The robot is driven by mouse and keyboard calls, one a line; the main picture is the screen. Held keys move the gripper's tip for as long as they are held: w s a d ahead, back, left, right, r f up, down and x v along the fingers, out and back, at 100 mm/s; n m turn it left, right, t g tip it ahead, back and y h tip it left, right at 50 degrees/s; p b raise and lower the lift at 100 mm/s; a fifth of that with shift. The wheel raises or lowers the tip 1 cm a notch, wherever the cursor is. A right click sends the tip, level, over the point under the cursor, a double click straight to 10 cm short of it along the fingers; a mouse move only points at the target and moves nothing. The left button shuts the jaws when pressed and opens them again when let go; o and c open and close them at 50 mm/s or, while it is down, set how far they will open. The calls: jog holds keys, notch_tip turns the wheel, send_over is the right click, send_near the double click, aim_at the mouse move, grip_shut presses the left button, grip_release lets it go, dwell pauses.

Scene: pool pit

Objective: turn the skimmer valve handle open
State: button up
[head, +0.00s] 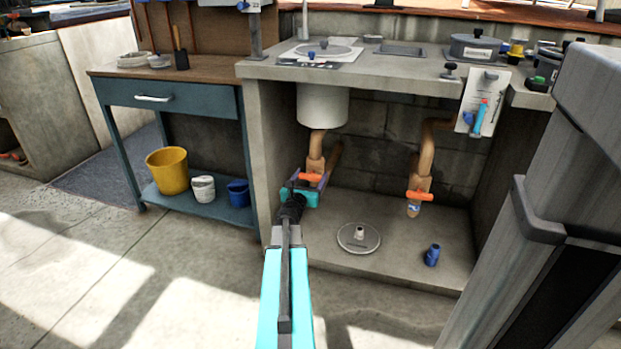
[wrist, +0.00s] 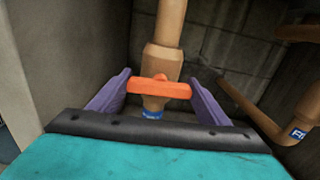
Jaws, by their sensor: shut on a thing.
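The orange valve handle (head: 311,177) sits on the left tan pipe (head: 316,145) under the counter. In the wrist view the handle (wrist: 159,87) lies crosswise to its upright pipe (wrist: 162,60). A blue label (wrist: 152,115) shows just below it, too small to read. My gripper (head: 308,181) reaches in from the front. In the wrist view its two purple fingers (wrist: 157,92) stand at either end of the handle and are shut on it. A second orange handle (head: 419,196) is on the right pipe, also crosswise.
The left concrete wall (wrist: 70,60) of the recess is close beside my gripper. A round grey lid (head: 358,238) and a blue fitting (head: 432,255) lie on the recess floor. A blue workbench (head: 180,96) with a yellow bucket (head: 167,170) stands at left.

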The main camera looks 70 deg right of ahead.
jog(key=n+p, duration=0.1)
jog(key=n, duration=0.3)
jog(key=shift+d+r, duration=0.1)
jog(key=shift+n+p, duration=0.6)
jog(key=shift+n, duration=1)
jog(key=o, duration=1.1)
jog(key=shift+c, duration=0.2)
